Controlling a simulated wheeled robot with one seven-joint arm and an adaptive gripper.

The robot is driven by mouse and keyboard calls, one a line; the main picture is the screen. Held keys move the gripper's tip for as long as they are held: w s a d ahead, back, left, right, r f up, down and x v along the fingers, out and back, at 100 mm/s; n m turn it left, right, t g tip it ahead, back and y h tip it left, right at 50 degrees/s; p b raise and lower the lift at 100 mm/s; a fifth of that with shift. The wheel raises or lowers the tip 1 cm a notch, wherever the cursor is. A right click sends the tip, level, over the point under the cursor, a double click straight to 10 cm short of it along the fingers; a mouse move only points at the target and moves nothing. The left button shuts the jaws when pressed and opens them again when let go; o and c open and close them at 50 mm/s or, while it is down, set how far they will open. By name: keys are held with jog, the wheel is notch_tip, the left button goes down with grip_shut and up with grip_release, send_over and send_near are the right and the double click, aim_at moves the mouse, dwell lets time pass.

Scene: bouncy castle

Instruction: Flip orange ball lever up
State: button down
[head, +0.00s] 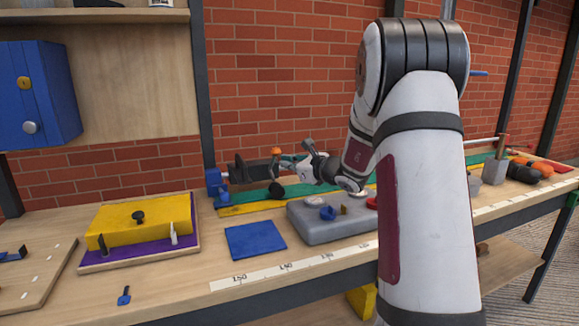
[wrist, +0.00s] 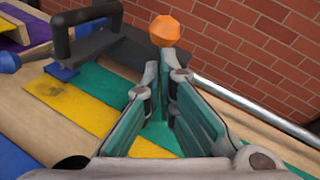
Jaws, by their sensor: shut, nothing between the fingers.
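The orange ball (head: 277,151) is the faceted knob of a lever at the back of the workbench. It also shows in the wrist view (wrist: 165,29), at top centre against the brick wall. My gripper (head: 281,164) is beside the ball in the head view, its fingers pointing left. In the wrist view my gripper (wrist: 165,72) is shut and empty, its fingertips just below the ball. I cannot tell whether they touch the lever. The lever's stem is mostly hidden behind the fingers.
A metal rod (wrist: 255,105) runs to the right. A grey block (head: 325,228) with knobs and a yellow box (head: 140,222) stand nearer on the bench.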

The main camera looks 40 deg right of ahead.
jog(key=shift+r+p, duration=0.2)
jog(key=shift+p, duration=0.3)
jog(key=shift+w+r+p, duration=0.15)
jog(key=shift+p, duration=0.4)
